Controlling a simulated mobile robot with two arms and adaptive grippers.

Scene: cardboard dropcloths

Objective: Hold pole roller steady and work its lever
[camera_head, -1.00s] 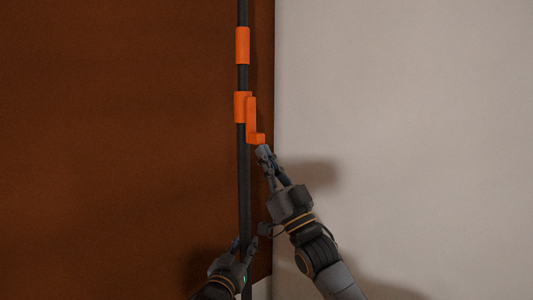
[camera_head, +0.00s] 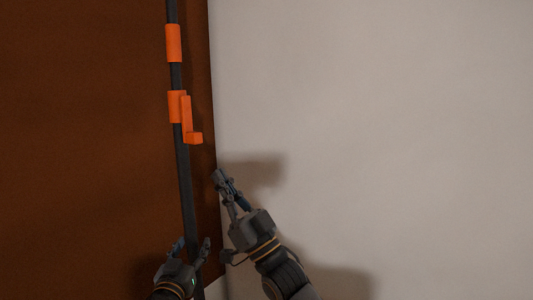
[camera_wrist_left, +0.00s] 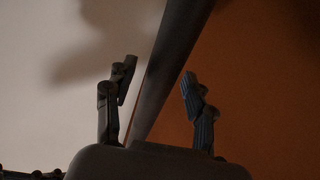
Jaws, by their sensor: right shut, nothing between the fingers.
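The pole roller is a long dark pole (camera_head: 184,170) running top to bottom in the head view, with an orange collar (camera_head: 174,43) near the top. Below it, an orange sleeve (camera_head: 175,106) carries the orange lever (camera_head: 187,115), which points down and ends in a small foot. My left gripper (camera_head: 191,246) is low on the pole, fingers open on either side. In the left wrist view the pole (camera_wrist_left: 170,70) passes between the fingers with visible gaps. My right gripper (camera_head: 218,174) is shut and empty, below and right of the lever foot, apart from it.
A brown panel (camera_head: 80,150) lies behind the pole on the left. A pale, plain surface (camera_head: 400,120) fills the right side and is clear. The pole's top end is out of view.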

